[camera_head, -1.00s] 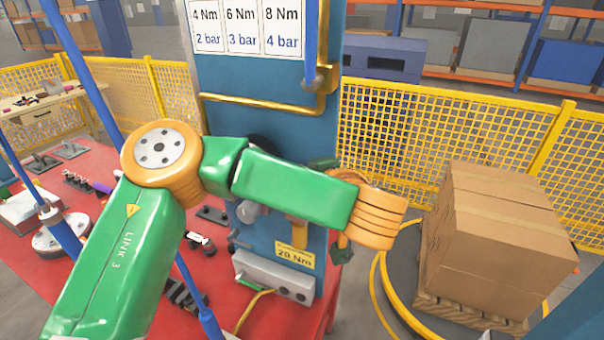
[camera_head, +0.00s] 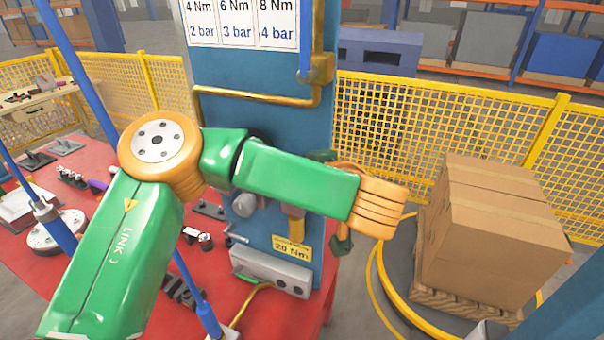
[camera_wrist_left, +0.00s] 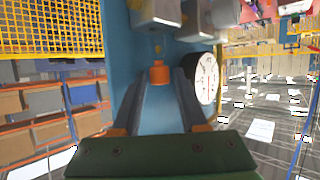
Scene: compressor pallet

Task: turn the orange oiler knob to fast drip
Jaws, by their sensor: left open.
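The orange oiler knob (camera_wrist_left: 159,72) shows in the left wrist view, small and upright against the blue panel (camera_wrist_left: 122,70). My left gripper (camera_wrist_left: 163,80) is open, with one finger to each side of the knob in that view. I cannot tell whether the fingers touch it or how far they reach along it. A grey metal body (camera_wrist_left: 156,14) is above the knob. In the head view my left arm crosses in front of the blue panel (camera_head: 262,60), and I cannot make out the knob or the left fingertips there. My right gripper is not in view.
The red table (camera_head: 130,270) holds several parts. Cardboard boxes (camera_head: 495,235) stand right.

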